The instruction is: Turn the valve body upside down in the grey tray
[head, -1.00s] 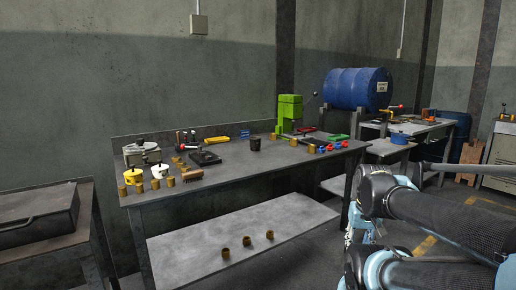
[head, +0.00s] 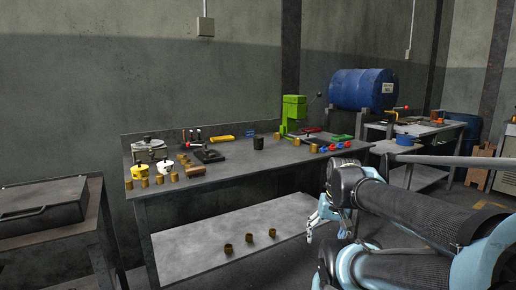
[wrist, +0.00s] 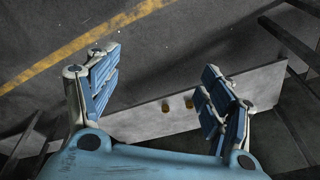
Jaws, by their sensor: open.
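My gripper (wrist: 160,88) is open and empty, its blue-padded fingers wide apart in the wrist view. In the head view my gripper (head: 311,232) hangs in front of the bench's right part, below the top. Several small brass-coloured pieces stand on the workbench (head: 235,180), such as one at the left front (head: 129,185). Others stand on the lower shelf (head: 215,262), including one brass piece (head: 228,248); two also show between the fingers in the wrist view (wrist: 166,106), well beyond them. I cannot tell which piece is the valve body. No grey tray is clearly recognisable.
A green press (head: 293,115) stands on the bench's right half. A black cup (head: 258,143) and a dark block (head: 208,155) stand left of it. A grey case (head: 45,198) lies on the left table. A blue drum (head: 362,90) is behind. Open floor has a yellow line (wrist: 75,45).

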